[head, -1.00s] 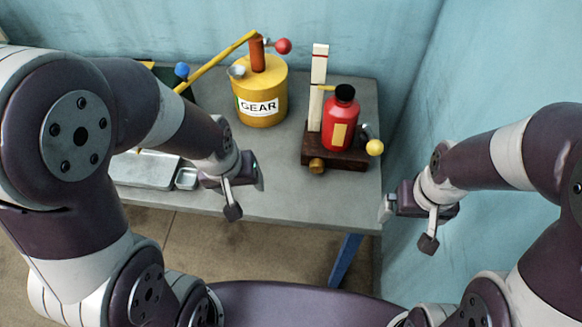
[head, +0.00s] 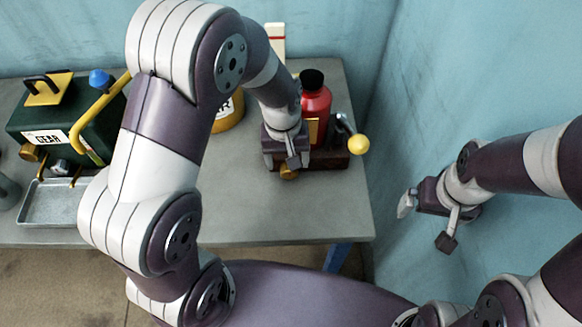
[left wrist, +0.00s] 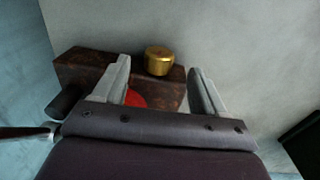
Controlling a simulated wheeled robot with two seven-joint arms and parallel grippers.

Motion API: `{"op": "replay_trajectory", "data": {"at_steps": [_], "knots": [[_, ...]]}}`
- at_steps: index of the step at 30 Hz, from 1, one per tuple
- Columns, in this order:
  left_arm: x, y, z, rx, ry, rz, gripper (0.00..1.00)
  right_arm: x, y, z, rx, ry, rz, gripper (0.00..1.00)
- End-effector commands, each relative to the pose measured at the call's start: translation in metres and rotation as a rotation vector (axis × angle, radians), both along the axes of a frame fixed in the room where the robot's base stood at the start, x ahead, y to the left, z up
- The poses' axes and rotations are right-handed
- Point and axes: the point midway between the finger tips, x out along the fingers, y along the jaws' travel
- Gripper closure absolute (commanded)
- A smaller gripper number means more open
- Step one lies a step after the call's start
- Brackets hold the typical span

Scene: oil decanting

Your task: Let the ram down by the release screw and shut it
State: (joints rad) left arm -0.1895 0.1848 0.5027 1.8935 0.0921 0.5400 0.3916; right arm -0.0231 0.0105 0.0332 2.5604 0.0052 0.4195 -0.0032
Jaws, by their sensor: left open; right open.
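The red bottle-shaped jack (head: 316,105) with a black top (head: 311,79) stands on a dark brown base (head: 335,159) at the table's right. Its brass release screw (head: 289,173) sticks out of the base's front. My left gripper (head: 287,150) is at the front of the jack, hiding part of it. In the left wrist view the brass screw (left wrist: 158,62) shows between the open fingers' tips, with the base (left wrist: 85,70) behind; I cannot tell whether they touch it. My right gripper (head: 415,203) is open and empty, right of the table.
A lever with a yellow ball (head: 358,144) sits at the jack's right. A white post (head: 276,40) stands behind my left arm. A yellow can (head: 228,115) is partly hidden by that arm. A green box (head: 80,120) and a metal tray (head: 50,205) are at left. The table's front middle is clear.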

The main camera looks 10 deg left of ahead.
Motion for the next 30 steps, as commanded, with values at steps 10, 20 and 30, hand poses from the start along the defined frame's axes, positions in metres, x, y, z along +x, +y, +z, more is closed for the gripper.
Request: {"op": "replay_trajectory", "data": {"at_steps": [10, 20, 30], "knots": [[0.001, -0.003, -0.053, 0.0, -0.001, -0.001, 0.29, 0.0, 0.0, -0.002, 0.0, 0.0, 0.0, 0.0], [0.001, -0.003, -0.055, 0.0, -0.002, -0.001, 0.51, 0.0, 0.0, -0.002, 0.0, 0.0, 0.0, 0.0], [0.001, -0.001, -0.059, -0.05, -0.014, 0.004, 0.85, 0.0, 0.0, -0.016, 0.0, 0.0, 0.0, 0.0]]}}
